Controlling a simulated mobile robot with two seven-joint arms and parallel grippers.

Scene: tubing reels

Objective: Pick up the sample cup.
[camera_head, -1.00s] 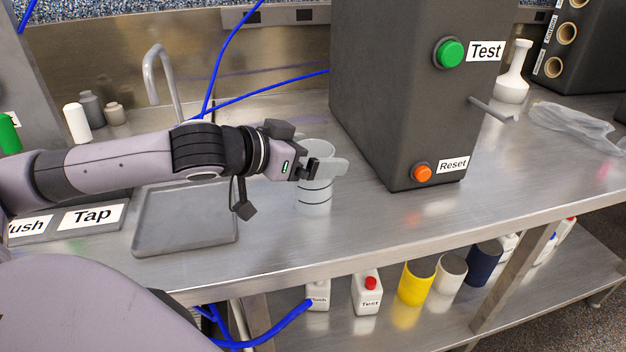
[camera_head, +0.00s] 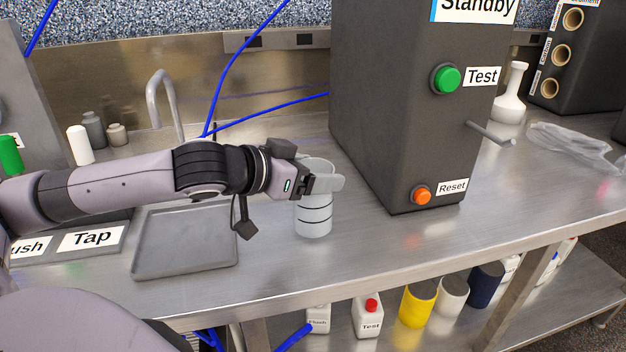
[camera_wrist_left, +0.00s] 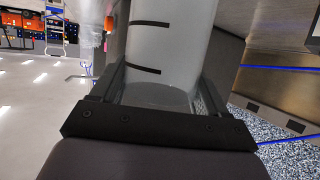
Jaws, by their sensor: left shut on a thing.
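The sample cup (camera_head: 314,217) is a translucent pale grey cup with dark lines around it. It is upright at the metal counter, left of the dark machine; I cannot tell whether its base touches the counter. My left gripper (camera_head: 322,184) is shut on the cup near its upper part, coming in from the left. In the left wrist view the cup (camera_wrist_left: 165,50) fills the space between the two fingers (camera_wrist_left: 160,95), its dark marks showing. My right gripper is not in view.
The dark machine (camera_head: 385,130) with green Test and orange Reset buttons stands close right of the cup. A grey tray (camera_head: 186,262) lies left on the counter (camera_head: 400,232). A tap (camera_head: 165,95) stands behind. Bottles and coloured cups sit on the lower shelf.

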